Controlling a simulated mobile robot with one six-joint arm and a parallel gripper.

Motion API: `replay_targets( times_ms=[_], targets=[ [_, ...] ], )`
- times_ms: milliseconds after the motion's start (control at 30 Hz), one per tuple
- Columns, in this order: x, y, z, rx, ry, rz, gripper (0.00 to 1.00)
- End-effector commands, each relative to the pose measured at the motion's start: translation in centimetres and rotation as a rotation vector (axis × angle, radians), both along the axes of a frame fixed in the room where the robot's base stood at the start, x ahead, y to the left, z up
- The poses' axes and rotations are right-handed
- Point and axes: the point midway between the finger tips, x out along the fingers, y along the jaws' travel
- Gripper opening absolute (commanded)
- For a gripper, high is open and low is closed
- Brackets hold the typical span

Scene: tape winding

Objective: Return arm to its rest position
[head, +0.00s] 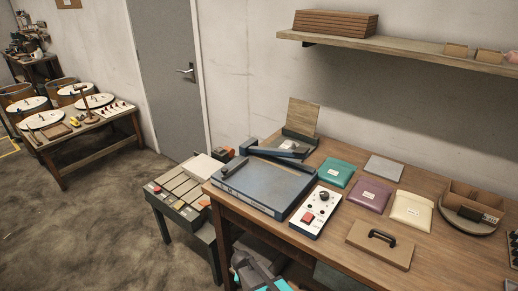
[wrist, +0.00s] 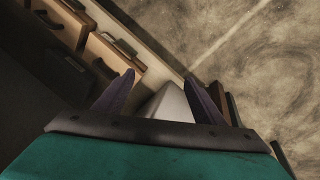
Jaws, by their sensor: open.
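My gripper (wrist: 159,76) is open in the wrist view, its two dark fingers spread apart. No object is held between them. A pale grey-white wedge-shaped thing (wrist: 170,102) shows in the gap between the fingers; I cannot tell what it is or how far away it lies. In the head view a grey and teal part of my arm (head: 262,276) shows at the bottom edge, below the front of the wooden workbench (head: 330,262). The fingers cannot be made out there.
Wooden drawer fronts with dark handles (wrist: 107,50) stand left in the wrist view, with bare floor (wrist: 260,60) to the right. On the bench are a blue-grey flat device (head: 265,185), a control box (head: 316,212) and pouches. A low keyed stand (head: 180,190) is left of it.

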Motion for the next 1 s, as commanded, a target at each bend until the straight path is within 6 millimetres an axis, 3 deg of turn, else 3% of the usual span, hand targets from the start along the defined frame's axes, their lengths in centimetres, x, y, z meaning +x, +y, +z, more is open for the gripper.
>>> replay_targets(
  times_ms=[33, 200, 500, 700, 800, 1000],
  targets=[
    [-1.8, -2.1, -0.2, 0.000, 0.044, -0.006, 0.64],
    [-6.9, -7.1, -1.4, 0.021, 0.188, -0.001, 0.64],
    [-17.0, -13.3, -2.1, 0.122, 0.422, 0.010, 0.64],
    [-23.3, -15.2, -1.6, 0.224, 0.546, 0.021, 0.64],
    [-25.4, -15.6, -1.4, 0.267, 0.585, 0.027, 0.64],
    [-27.1, -15.9, -1.3, 0.307, 0.614, 0.031, 0.64]
  ],
)
